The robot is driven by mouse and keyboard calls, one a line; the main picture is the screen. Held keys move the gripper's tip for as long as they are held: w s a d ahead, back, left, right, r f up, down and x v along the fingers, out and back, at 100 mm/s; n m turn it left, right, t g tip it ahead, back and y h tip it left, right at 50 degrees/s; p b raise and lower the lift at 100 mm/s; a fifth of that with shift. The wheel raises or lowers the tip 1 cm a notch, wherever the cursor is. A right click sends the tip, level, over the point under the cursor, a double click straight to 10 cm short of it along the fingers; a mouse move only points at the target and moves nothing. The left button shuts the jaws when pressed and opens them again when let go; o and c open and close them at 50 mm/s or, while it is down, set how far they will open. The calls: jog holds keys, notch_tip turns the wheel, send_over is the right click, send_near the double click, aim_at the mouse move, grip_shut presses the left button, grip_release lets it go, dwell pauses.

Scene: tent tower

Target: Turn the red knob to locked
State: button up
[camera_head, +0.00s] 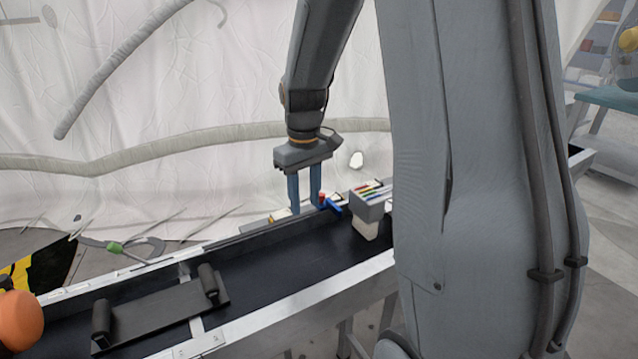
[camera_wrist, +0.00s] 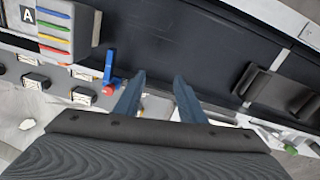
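The red knob (camera_head: 322,198) shows as a small red piece with a blue lever (camera_head: 333,207) on the far side rail of the conveyor. In the wrist view the red part (camera_wrist: 108,90) sits left of my fingers, with the blue lever (camera_wrist: 110,64) pointing up in the picture. My gripper (camera_head: 305,205) hangs fingers-down near the knob, just left of it in the head view. In the wrist view my gripper (camera_wrist: 160,79) has its two blue fingers apart, with nothing between them. The fingers look apart from the knob. No locked marking is readable.
A grey box with coloured strips (camera_head: 369,203) stands on the conveyor right of the knob; it shows label A in the wrist view (camera_wrist: 62,28). Small black blocks with white tops (camera_wrist: 35,80) line the rail. A black two-handled plate (camera_head: 165,312) lies on the conveyor (camera_head: 255,270).

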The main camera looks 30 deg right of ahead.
jog(key=n+p, duration=0.1)
jog(key=p, duration=0.1)
send_near(321, 194)
jog(key=shift+a+f, duration=0.1)
jog(key=shift+f, duration=0.05)
jog(key=shift+d+f+n, duration=0.15)
jog(key=shift+d+n, duration=0.05)
jog(key=shift+n, duration=0.1)
notch_tip(321, 194, down, 7)
jog(key=shift+f+p, duration=0.2)
jog(key=shift+p, duration=0.7)
jog(key=shift+c, duration=0.4)
grip_shut()
jog(key=shift+w+m, duration=0.1)
jog(key=shift+m, duration=0.7)
jog(key=shift+o, duration=0.4)
grip_release()
